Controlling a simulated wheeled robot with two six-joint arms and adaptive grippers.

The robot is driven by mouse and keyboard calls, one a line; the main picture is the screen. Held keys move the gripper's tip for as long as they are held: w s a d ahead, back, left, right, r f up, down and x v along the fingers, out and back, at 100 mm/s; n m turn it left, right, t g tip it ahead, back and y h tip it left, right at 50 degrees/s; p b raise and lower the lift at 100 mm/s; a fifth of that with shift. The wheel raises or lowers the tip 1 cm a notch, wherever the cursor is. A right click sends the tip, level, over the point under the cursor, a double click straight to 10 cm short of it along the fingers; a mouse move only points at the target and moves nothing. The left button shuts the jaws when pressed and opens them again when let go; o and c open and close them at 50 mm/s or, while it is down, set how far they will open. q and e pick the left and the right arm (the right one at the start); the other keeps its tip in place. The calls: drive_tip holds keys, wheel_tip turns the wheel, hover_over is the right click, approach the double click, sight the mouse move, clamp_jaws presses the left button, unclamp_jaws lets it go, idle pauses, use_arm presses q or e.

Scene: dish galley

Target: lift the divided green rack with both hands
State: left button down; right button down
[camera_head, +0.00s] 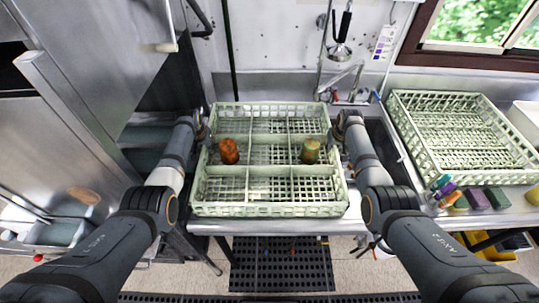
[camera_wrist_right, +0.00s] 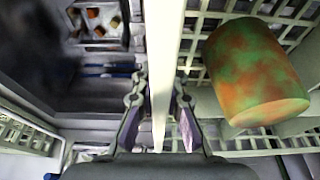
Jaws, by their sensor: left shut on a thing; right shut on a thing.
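The divided green rack (camera_head: 270,210) is pale green with a lattice floor and several compartments, in the middle of the head view. An orange-brown cup-like thing (camera_head: 229,151) and an olive-green one (camera_head: 310,151) stand in its middle row, left and right. My left gripper (camera_head: 207,136) is at the rack's left side, shut on it; its fingertips are hard to make out. My right gripper (camera_head: 336,132) is at the right side. In the right wrist view its fingers (camera_wrist_right: 160,115) straddle the rack's wall (camera_wrist_right: 170,60), with a mottled green-orange cylinder (camera_wrist_right: 255,72) beside it.
A second green rack (camera_head: 455,135) stands on the right counter. Sponges and small bottles (camera_head: 475,198) lie in front of it. A tap (camera_head: 345,80) and spray head (camera_head: 340,50) are behind the divided rack. A dark mat (camera_head: 282,265) lies on the floor.

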idle(0.3)
use_arm(q)
drive_tip(key=shift+w+r, duration=0.2)
use_arm(e)
drive_tip(key=shift+w+r, duration=0.2)
drive_tip(key=shift+r, duration=0.05)
